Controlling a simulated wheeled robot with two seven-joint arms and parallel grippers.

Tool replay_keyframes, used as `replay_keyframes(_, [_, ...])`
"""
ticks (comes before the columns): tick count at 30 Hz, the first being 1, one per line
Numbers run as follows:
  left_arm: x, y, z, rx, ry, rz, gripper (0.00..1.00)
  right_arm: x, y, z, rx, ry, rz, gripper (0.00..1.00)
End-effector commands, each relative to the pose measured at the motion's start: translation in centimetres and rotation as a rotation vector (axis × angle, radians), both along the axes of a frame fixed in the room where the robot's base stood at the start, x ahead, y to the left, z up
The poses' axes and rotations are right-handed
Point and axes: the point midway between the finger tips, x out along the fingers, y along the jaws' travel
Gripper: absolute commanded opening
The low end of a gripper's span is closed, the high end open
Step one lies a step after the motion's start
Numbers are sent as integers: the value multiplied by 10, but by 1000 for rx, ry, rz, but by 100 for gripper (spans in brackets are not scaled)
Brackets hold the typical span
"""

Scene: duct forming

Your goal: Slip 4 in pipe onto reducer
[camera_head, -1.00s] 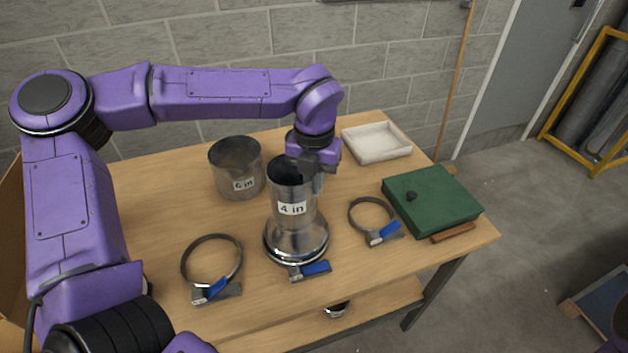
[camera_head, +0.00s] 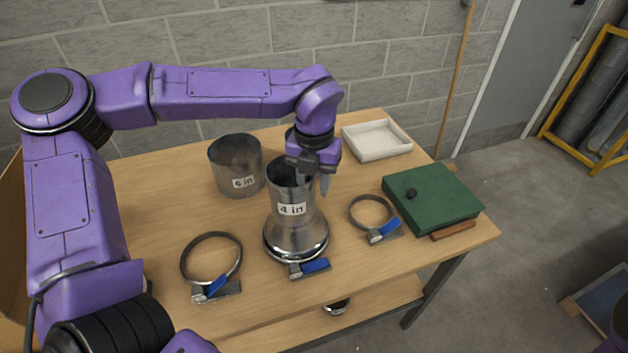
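The metal 4 in pipe (camera_head: 291,190), with a white "4 in" label, stands upright above the shiny reducer (camera_head: 297,241), whose body flares toward the table. The pipe's lower end meets the reducer's narrow top; how far it overlaps cannot be told. My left gripper (camera_head: 313,181) points down at the pipe's top rim. Its fingers are apart, one at or inside the rim and one outside to the right, with a gap to the wall. My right gripper is not in view.
A wider 6 in pipe (camera_head: 236,166) stands behind left. A clamp (camera_head: 309,268) with a blue lever lies at the reducer's base. Loose ring clamps lie left (camera_head: 213,267) and right (camera_head: 374,218). A white tray (camera_head: 377,141) and green box (camera_head: 431,197) occupy the right side.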

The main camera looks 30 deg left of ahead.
Motion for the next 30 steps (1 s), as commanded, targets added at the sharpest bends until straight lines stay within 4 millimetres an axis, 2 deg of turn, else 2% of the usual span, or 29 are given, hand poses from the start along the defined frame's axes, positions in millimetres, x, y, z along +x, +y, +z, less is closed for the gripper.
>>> replay_keyframes(5, [1,0,21,0,-6,1,37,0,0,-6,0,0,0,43])
replay_keyframes(12, [1,0,78,0,-5,2,37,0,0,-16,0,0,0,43])
replay_keyframes(15, [1,0,94,1,-3,1,37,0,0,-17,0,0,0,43])
replay_keyframes(20, [0,0,105,0,-2,-1,37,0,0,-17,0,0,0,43])
replay_keyframes(30, [0,0,105,0,-1,0,37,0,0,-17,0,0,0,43])
